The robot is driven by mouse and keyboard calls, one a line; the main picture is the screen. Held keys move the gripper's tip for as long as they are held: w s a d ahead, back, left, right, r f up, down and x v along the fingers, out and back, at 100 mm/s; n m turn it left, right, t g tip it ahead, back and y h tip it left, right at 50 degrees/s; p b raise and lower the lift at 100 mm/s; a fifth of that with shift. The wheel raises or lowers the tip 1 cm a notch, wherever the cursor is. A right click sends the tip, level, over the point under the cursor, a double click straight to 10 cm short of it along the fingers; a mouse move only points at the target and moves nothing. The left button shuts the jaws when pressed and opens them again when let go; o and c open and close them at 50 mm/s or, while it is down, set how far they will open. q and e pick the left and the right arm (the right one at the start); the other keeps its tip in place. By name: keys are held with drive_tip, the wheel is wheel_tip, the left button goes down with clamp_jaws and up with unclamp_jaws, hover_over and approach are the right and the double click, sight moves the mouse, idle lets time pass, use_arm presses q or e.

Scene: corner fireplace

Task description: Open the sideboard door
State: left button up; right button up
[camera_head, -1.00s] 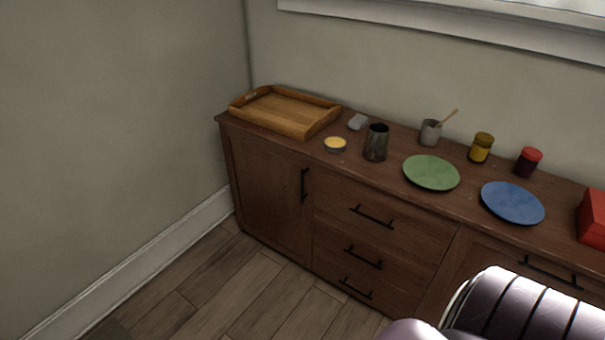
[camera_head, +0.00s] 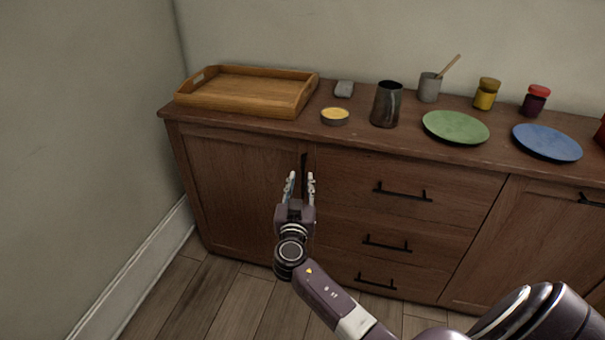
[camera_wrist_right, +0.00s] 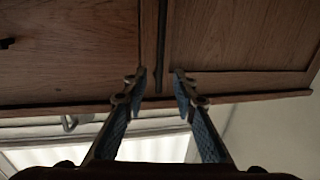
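The sideboard (camera_head: 405,160) stands along the wall. Its left door (camera_head: 235,185) is closed in the head view; the door also fills the upper right of the wrist view (camera_wrist_right: 235,40). The door's dark vertical handle (camera_head: 304,168) sits at its right edge. My right gripper (camera_head: 300,178) is open in front of it, fingers pointing at the door. In the wrist view the handle (camera_wrist_right: 161,45) lines up between the two separated fingertips (camera_wrist_right: 159,76); I cannot tell whether they reach around it or touch it. The gripper hides the handle's lower part in the head view. My left gripper is not in view.
On the sideboard top are a wooden tray (camera_head: 245,92), a yellow-filled bowl (camera_head: 335,116), a dark mug (camera_head: 386,104), a green plate (camera_head: 455,127) and a blue plate (camera_head: 546,142). Drawers with dark handles (camera_head: 403,192) are right of the door. Floor (camera_head: 215,285) before the door is clear.

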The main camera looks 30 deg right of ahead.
sight(303, 169)
drive_tip(key=x, duration=0.6)
drive_tip(key=shift+w+d, duration=0.2)
drive_tip(key=shift+f, duration=0.1)
clamp_jaws()
